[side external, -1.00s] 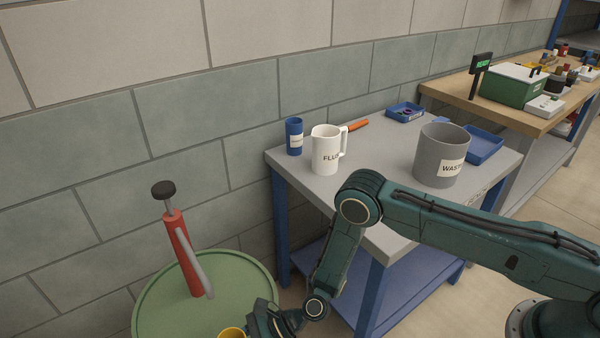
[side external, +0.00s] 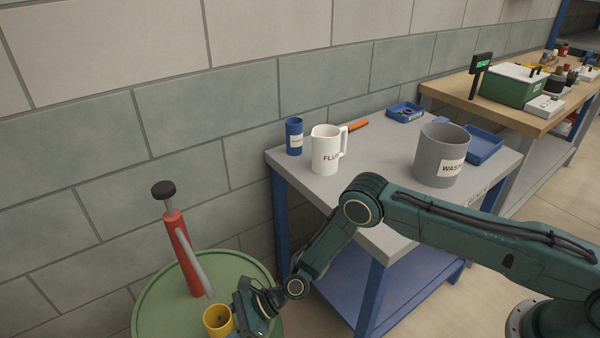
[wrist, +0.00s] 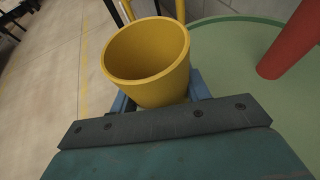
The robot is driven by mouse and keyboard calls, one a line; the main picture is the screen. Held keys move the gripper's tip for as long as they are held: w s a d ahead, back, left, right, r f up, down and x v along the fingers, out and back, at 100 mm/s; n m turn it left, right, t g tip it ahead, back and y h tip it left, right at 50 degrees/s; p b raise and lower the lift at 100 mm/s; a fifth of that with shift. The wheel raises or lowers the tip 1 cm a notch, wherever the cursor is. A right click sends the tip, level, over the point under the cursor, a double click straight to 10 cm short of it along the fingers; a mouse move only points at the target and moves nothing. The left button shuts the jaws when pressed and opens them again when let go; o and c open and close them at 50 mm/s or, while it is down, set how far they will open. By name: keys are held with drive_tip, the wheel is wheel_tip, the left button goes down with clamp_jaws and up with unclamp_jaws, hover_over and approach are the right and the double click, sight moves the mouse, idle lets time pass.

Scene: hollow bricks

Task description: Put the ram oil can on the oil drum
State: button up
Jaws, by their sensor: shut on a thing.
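The yellow can (side external: 217,320), open at the top, is in my gripper (side external: 236,318) at the right part of the green drum top (side external: 160,308). In the wrist view the same yellow can (wrist: 150,62) stands upright between the blue jaws of my gripper (wrist: 160,92), which are shut on it. I read this can as the ram oil can; no label shows. The green drum top also shows in the wrist view (wrist: 235,80). The can's base is hidden, so I cannot tell whether it touches the drum.
A red pump (side external: 185,258) with a grey handle and black knob stands on the drum, left of the can. The grey bench (side external: 375,180) holds a white FLUX jug (side external: 326,150), a blue can (side external: 294,137) and a grey WASTE bin (side external: 441,155).

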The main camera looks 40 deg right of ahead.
drive_tip(key=shift+f, duration=1.45)
drive_tip(key=shift+f, duration=0.1)
drive_tip(key=o, duration=1)
drive_tip(key=shift+s+d+r, duration=0.1)
drive_tip(key=shift+r, duration=0.1)
drive_tip(key=shift+v, duration=5.9)
drive_tip(key=shift+f, duration=0.1)
